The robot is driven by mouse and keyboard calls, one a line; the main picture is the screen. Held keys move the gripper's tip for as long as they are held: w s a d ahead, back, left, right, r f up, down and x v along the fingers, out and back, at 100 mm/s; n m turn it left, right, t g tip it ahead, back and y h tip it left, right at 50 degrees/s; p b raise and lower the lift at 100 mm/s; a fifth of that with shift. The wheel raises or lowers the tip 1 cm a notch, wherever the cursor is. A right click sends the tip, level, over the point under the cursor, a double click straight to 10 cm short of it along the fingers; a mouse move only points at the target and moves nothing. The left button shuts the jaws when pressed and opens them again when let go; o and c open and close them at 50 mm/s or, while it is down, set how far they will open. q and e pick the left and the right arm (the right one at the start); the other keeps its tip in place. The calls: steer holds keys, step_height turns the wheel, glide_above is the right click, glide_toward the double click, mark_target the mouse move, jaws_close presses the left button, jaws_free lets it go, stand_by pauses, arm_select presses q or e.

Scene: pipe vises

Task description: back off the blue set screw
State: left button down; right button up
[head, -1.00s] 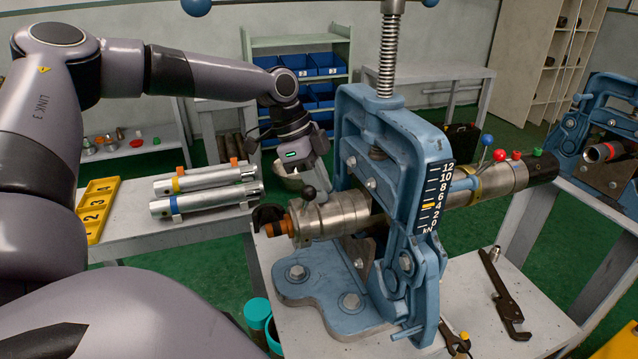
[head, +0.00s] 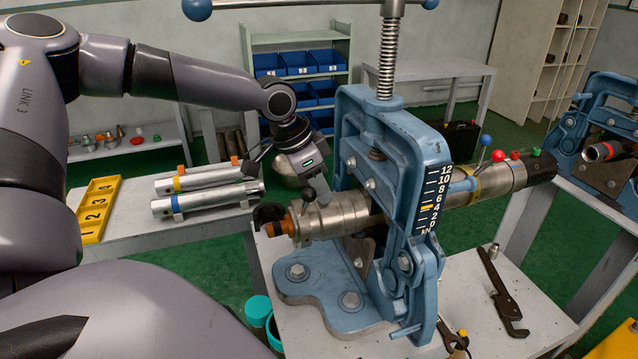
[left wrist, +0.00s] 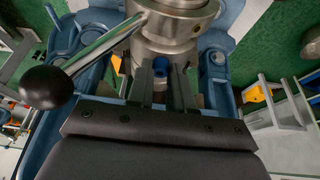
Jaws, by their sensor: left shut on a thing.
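The blue set screw (left wrist: 160,64) shows in the left wrist view as a small blue head on the underside of a steel collar (left wrist: 168,32). My left gripper (left wrist: 163,78) has its two dark fingers on either side of it, shut on it. The set screw is hidden there. My right gripper is not in view.
A lever with a black ball (head: 309,193) stands out from the collar close to my left gripper; its ball (left wrist: 46,87) is large at left in the wrist view. A wrench (head: 503,295) lies on the bench. Two steel tubes (head: 205,187) and a yellow tray (head: 97,210) lie on the left table.

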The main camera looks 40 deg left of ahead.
arm_select(q)
steer(key=shift+n+y, duration=0.3)
steer(key=shift+n, duration=0.3)
steer(key=c, duration=1)
jaws_free()
steer(key=shift+p+v, duration=0.3)
steer(key=shift+v, duration=3.25)
steer(key=shift+s, duration=0.1)
